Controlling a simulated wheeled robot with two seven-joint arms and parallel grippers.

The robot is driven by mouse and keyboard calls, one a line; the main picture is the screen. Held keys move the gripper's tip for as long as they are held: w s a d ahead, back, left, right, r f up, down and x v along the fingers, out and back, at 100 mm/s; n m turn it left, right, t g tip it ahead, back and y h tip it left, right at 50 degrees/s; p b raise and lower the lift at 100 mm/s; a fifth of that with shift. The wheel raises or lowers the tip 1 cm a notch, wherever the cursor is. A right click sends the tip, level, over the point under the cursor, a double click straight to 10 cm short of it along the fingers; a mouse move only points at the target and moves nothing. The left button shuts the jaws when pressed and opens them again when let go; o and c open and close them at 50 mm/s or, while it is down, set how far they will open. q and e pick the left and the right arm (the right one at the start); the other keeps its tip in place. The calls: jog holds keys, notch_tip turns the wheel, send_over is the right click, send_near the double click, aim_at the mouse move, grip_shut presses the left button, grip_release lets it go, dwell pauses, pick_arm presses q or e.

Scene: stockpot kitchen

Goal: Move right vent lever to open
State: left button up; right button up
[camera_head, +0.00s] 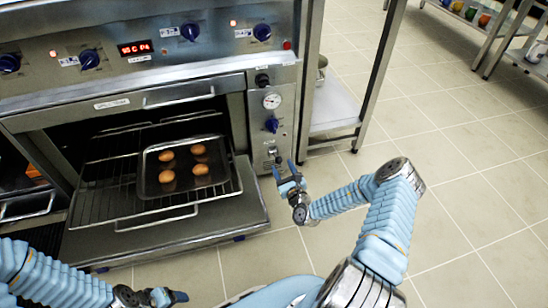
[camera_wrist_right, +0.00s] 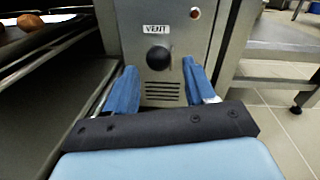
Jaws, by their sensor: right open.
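The right vent lever shows as a round black knob (camera_wrist_right: 158,58) under a white VENT label (camera_wrist_right: 157,29) on the steel panel, above a slotted grille (camera_wrist_right: 161,91). In the head view the knob (camera_head: 278,160) is small, low on the panel at the oven's right. My right gripper (camera_head: 283,168) is open in front of that panel. In the right wrist view its blue fingers (camera_wrist_right: 159,78) stand apart on either side of the knob, with nothing visible held between them. My left gripper (camera_head: 170,297) is at the lower edge of the head view, and its finger gap is unclear.
The oven door (camera_head: 240,215) is folded down beside the right gripper. A wire rack (camera_head: 108,190) and a dark tray (camera_head: 225,183) with several brown round items stick out above it. A steel shelf unit (camera_head: 335,108) stands right of the panel. Open tiled floor (camera_head: 460,200) lies to the right.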

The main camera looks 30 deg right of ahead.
aim_at(276, 156)
jog(key=w, duration=0.2)
jog(key=w+b, duration=0.1)
jog(key=w, duration=0.2)
jog(key=w+d, duration=0.1)
jog(key=w, duration=0.1)
jog(key=shift+w+d, duration=0.1)
jog(key=shift+w, duration=0.15)
grip_shut()
